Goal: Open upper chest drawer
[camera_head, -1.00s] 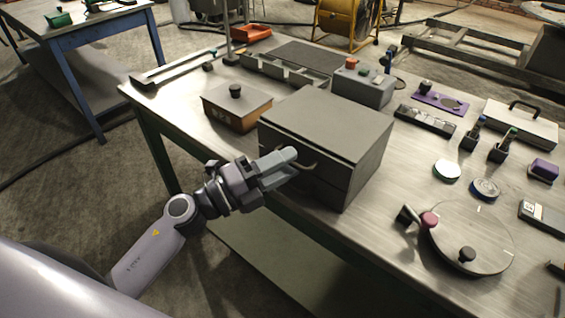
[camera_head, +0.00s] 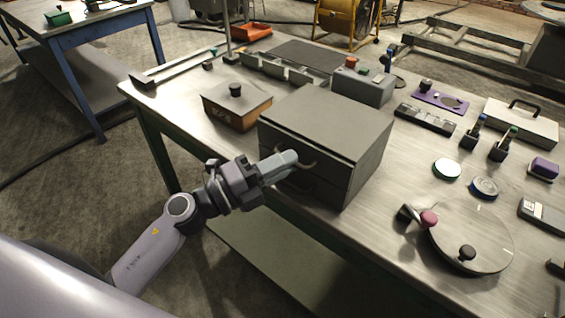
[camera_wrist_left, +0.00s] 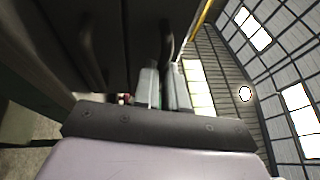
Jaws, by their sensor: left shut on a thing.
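The grey chest (camera_head: 330,125) stands at the near edge of the metal workbench in the head view, its drawer front facing my left arm. The upper drawer's bar handle (camera_head: 308,163) is on the front, and a lower handle shows below it. My left gripper (camera_head: 292,160) is at the upper handle with its fingers shut on it. In the left wrist view the fingers (camera_wrist_left: 163,88) meet the handle (camera_wrist_left: 167,45) against the dark drawer front. The upper drawer looks flush with the chest. My right gripper is not in view.
On the workbench (camera_head: 385,180), a box with a black knob (camera_head: 237,105) stands left of the chest and a grey control box (camera_head: 362,86) behind it. A round turntable (camera_head: 470,238) lies to the right. The floor before the chest is free.

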